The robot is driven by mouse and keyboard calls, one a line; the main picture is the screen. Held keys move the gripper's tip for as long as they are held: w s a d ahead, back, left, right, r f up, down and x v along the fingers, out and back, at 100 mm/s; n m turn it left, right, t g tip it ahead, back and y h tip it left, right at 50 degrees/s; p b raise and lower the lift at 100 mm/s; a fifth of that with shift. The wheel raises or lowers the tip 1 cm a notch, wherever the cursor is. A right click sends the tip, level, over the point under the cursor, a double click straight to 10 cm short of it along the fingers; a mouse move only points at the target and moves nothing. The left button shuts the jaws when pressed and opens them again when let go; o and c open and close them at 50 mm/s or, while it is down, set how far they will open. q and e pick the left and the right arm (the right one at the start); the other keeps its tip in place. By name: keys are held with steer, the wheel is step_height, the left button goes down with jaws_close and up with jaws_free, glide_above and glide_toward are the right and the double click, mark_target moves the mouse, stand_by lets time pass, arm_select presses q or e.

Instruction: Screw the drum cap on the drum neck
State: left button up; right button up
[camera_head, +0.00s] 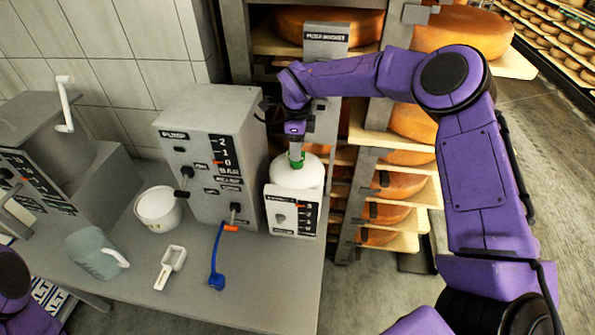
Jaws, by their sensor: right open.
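The white drum (297,177) stands at the right end of the grey bench, behind a small grey panel with labels. A green drum cap (296,162) is at the top of the drum, over where the neck is. The neck itself is hidden, and I cannot tell how far the cap is threaded. My right gripper (296,151) points down just above the cap, with its jaws open; the fingers are small, and I cannot tell whether they touch it. My left arm shows only at the lower left corner, and its gripper is out of view.
The grey bench (270,285) holds a tall control box (205,120), a white bucket (158,208), a grey-green jug (95,253), a white scoop (172,265) and a blue tool (216,270). Shelves of cheese wheels (395,187) stand right of the drum.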

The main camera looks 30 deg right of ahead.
steer(key=f, duration=0.1)
steer(key=w+f, duration=0.1)
steer(key=f, duration=0.1)
steer(key=shift+w, duration=0.25)
steer(key=shift+s+d+r, duration=0.15)
steer(key=shift+s+r, duration=0.15)
steer(key=shift+s, duration=0.2)
steer(key=shift+w+f, duration=0.2)
steer(key=shift+w, duration=0.1)
steer(key=shift+s+r, duration=0.15)
jaws_close()
